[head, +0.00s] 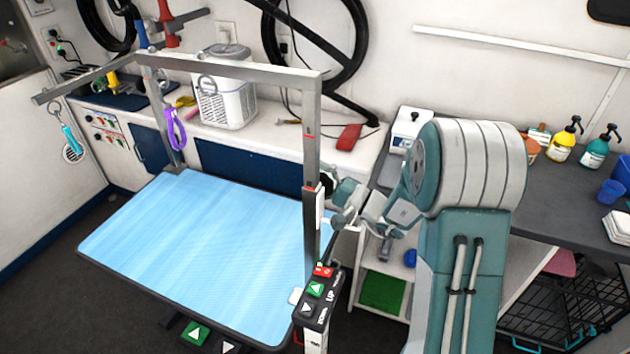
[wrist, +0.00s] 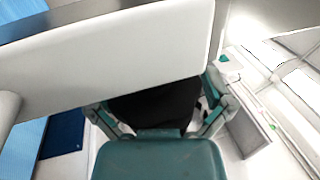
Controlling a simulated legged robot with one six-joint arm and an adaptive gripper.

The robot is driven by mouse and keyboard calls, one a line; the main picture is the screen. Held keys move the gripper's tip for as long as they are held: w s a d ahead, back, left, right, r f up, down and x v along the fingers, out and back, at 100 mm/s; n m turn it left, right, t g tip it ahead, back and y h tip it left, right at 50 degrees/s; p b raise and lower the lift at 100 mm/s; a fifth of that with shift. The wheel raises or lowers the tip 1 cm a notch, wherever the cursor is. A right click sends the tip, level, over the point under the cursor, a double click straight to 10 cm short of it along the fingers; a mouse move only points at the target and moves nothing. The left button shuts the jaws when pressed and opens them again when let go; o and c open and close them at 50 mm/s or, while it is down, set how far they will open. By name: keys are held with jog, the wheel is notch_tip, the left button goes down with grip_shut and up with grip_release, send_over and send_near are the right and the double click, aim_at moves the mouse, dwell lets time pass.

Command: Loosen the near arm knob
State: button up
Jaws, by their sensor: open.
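The near arm knob (head: 326,183) is black and sits on the right side of the grooming arm's near upright post (head: 311,140). In the wrist view the black knob (wrist: 158,106) fills the space between my two fingers, partly hidden under a broad white plate (wrist: 110,55). My gripper (head: 339,203) is close against the post at knob height, coming from the right. In the wrist view my gripper (wrist: 160,112) is open, with one finger on each side of the knob. I cannot tell whether either finger touches it.
The blue grooming table (head: 190,250) lies left of the post. A control box (head: 318,295) with arrow buttons stands below my gripper. A purple loop (head: 175,130) hangs at the far post. A dark counter (head: 480,240) with bottles is at the right.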

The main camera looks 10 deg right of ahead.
aim_at(329, 185)
jog(key=shift+n+y, duration=0.7)
jog(key=shift+y, duration=0.1)
jog(key=r, duration=0.9)
jog(key=shift+s+d+r, duration=0.2)
jog(key=shift+d, duration=0.1)
jog(key=shift+s+d+f+m+t+h, duration=0.25)
jog(key=shift+f+m+h, duration=0.5)
jog(key=shift+f, duration=0.95)
jog(key=shift+s+d+f+m+h, duration=0.35)
jog(key=shift+f+h, duration=0.55)
jog(key=shift+f, duration=0.75)
jog(key=shift+s+d+f+m+t+h, duration=0.15)
jog(key=shift+d+f+m+h, duration=0.5)
jog(key=shift+f, duration=1.05)
jog(key=s+d+f, duration=0.4)
jog(key=d+f, duration=0.2)
jog(key=shift+s+f, duration=0.15)
jog(key=shift+s, duration=0.2)
